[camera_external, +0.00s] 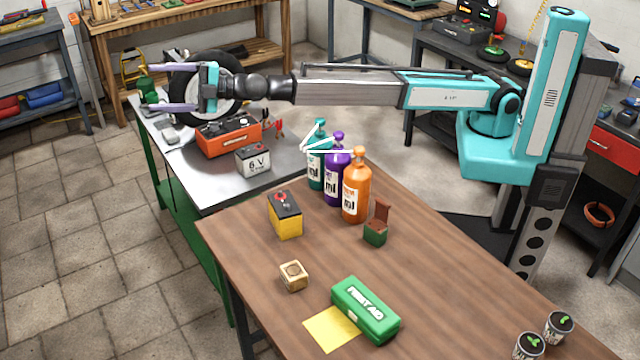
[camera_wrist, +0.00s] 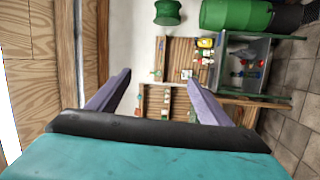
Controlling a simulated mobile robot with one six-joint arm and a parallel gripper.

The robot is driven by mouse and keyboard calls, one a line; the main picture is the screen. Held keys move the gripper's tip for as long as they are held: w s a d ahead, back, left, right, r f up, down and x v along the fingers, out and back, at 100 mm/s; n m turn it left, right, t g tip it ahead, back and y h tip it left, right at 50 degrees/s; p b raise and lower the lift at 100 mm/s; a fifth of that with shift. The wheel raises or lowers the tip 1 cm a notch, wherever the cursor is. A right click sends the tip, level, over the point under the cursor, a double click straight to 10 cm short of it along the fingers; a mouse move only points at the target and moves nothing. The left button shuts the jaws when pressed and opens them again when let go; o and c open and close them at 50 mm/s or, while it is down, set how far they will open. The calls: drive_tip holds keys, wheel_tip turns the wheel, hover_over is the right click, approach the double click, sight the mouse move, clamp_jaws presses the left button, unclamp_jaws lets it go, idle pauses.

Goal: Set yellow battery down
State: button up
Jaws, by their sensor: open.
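The yellow battery (camera_external: 286,221) with a dark top stands upright on the brown wooden table (camera_external: 400,265), near its back left edge. My gripper (camera_external: 160,87) is open and empty, raised above the metal-topped bench at the back left, well away from the yellow battery. Its two purple fingers also show spread apart in the wrist view (camera_wrist: 158,74), with nothing between them. The yellow battery cannot be made out in the wrist view.
A wooden cube (camera_external: 293,276), yellow sheet (camera_external: 331,330) and green first-aid box (camera_external: 365,310) lie nearer. The metal bench holds a white 6V battery (camera_external: 253,161) and orange unit (camera_external: 228,138).

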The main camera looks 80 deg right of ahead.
drive_tip(key=f+m+h, duration=0.1)
drive_tip(key=h, duration=0.1)
drive_tip(key=n+g+h+p, duration=0.3)
drive_tip(key=g+h+p, duration=0.45)
drive_tip(key=g, duration=0.95)
approach(285, 216)
drive_tip(key=w+d+r, duration=0.2)
drive_tip(key=d+r, duration=0.2)
drive_tip(key=d, duration=0.1)
wheel_tip(285, 216, down, 4)
drive_tip(key=shift+s+a+h+b, duration=0.1)
drive_tip(key=shift+h+b, duration=0.15)
drive_tip(key=shift+b, duration=0.1)
drive_tip(key=shift+f, duration=0.55)
drive_tip(key=shift+f+p, duration=1.65)
drive_tip(key=shift+f, duration=5.25)
